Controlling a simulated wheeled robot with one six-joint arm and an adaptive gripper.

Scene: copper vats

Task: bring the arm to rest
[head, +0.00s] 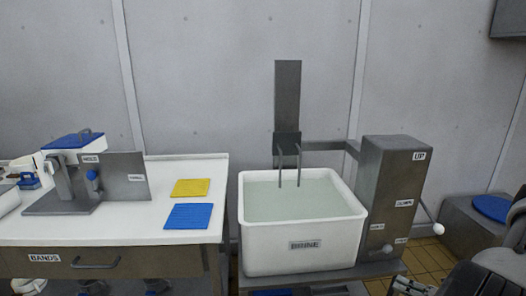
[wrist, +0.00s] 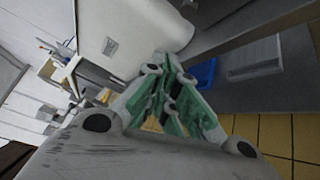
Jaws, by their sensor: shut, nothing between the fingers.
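My gripper (wrist: 163,72) shows in the middle of the wrist view, with its green-padded fingers drawn together and nothing between them. It is over the floor side of the bench area, apart from the vat.
A white vat (head: 300,258) of pale liquid stands beside a grey lift column (head: 390,190) with levers. To the left, a white-topped bench (head: 140,232) bears a yellow mat (head: 191,188), a blue mat (head: 188,216) and a grey device (head: 122,180). Tiled floor (wrist: 275,135) shows at the right of the wrist view.

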